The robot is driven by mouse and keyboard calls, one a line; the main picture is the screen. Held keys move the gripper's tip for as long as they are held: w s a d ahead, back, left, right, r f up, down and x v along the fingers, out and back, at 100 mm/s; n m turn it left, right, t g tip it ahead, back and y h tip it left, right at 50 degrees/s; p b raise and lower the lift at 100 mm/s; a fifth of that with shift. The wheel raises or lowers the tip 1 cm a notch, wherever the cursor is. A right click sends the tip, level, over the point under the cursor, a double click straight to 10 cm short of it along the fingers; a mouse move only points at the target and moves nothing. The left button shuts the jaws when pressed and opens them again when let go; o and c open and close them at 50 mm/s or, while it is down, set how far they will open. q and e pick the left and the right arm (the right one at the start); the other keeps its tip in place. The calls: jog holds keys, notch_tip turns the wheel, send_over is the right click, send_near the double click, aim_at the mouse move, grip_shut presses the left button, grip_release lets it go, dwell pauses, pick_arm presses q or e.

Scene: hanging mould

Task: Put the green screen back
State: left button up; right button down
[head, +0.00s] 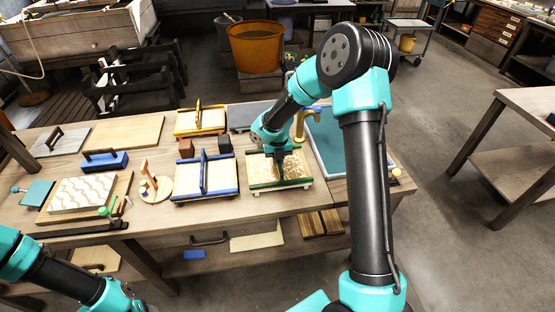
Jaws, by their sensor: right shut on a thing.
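The green screen (262,183) has a green-edged frame and a pale, mottled surface. It is at the right of the workbench's front row, on or just above a pale wooden base; I cannot tell which. My right gripper (281,170) points down over its middle and is shut on it, probably at its bar; the jaws hide the exact grip. My left arm comes in at the bottom left, and its gripper is out of the picture.
A blue-edged screen (190,181) with an upright blue bar stands just left of the green one. A yellow-edged screen (186,122) stands behind it. A round wooden stand (156,190) and a wavy white block (82,192) are farther left.

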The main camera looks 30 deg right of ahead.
jog(key=shift+f, duration=0.15)
jog(key=c, duration=1.2)
grip_release()
jog(key=shift+o, duration=0.2)
notch_tip(320, 180, up, 12)
jog(key=shift+r, duration=0.2)
